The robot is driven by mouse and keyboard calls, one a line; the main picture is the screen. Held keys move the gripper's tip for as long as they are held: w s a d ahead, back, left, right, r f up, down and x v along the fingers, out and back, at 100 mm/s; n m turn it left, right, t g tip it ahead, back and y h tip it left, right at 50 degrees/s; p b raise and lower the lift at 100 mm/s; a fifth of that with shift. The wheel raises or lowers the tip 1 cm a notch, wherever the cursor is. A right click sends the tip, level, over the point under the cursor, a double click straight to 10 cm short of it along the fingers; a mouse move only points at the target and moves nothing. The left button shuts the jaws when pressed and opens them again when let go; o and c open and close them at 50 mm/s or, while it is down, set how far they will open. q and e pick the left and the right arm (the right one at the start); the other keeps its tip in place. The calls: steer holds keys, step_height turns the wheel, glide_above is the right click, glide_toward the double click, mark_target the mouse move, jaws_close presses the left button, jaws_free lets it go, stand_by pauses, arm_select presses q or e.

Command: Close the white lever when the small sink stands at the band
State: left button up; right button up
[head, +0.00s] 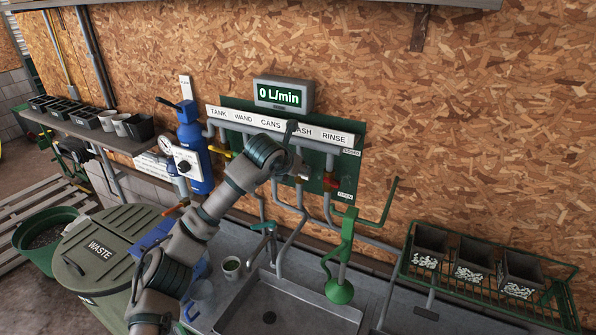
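The panel (350,145) on the wall carries a label strip (235,117) reading TANK, WAND, CANS, a partly covered WASH, and RINSE. A pale fitting (301,178) shows below the covered label, beside my wrist; it may be the white lever, but its position is unclear. My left gripper (291,130) is up at the panel, in front of the WASH label. Its fingers are mostly hidden, so I cannot tell its opening or any contact. A steel sink (335,312) is below, with a dark drain; no water level or band is discernible. My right gripper is out of view.
The display (283,95) reads 0 L/min. A red lever (331,181) and yellow lever (221,151) flank my wrist. A green sprayer (341,290) stands at the sink. A waste bin (110,250) is left; a green rack (465,285) with pots is right.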

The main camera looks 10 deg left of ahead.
arm_select(q)
steer(key=shift+w+f, duration=0.25)
steer(key=shift+s+a+r, duration=0.1)
steer(key=shift+s, duration=0.1)
steer(key=v, duration=1.1)
steer(key=shift+r, duration=0.2)
